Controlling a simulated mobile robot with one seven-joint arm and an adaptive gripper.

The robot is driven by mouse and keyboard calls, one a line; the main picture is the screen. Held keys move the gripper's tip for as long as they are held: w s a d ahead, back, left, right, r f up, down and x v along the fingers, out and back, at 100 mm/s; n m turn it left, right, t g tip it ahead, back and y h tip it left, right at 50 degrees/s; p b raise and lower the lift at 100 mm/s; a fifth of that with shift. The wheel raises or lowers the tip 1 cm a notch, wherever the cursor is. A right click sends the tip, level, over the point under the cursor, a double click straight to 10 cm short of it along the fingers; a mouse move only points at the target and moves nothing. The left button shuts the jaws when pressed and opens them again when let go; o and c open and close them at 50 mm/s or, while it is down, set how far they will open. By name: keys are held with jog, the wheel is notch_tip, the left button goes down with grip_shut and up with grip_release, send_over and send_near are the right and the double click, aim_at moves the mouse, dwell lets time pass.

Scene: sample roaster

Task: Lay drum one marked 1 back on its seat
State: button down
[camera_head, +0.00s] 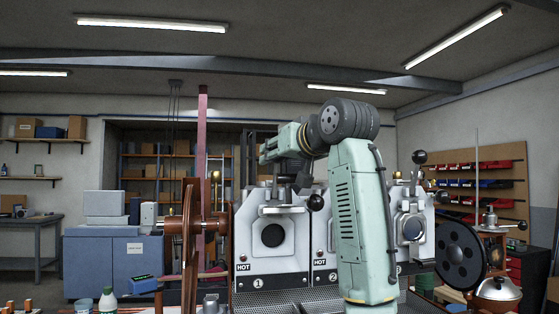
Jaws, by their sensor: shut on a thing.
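Station one, a pale panel (250,248) marked 1 and HOT, has a dark round opening (273,236) in its face. A metal piece (283,209) sits across its top, and a black ball knob (315,202) stands at its right end. I take this to be drum one's handle; the drum itself is not clear. My gripper (293,197) comes down from my pale green arm over the top of station one, just left of the knob. Its fingers are small and dark here. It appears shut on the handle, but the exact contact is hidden.
Station two (322,264) stands to the right, mostly behind my arm. Station three (412,228) is farther right with a raised knob (419,157). A brown wheel (190,235) stands close on the left. A black disc (461,256) and a round metal vessel (497,290) are at right.

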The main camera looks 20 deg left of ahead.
jog(key=shift+w, duration=0.15)
jog(key=c, duration=1.2)
grip_release()
jog(key=shift+a, duration=0.1)
jog(key=shift+o, duration=0.2)
jog(key=v, duration=1.2)
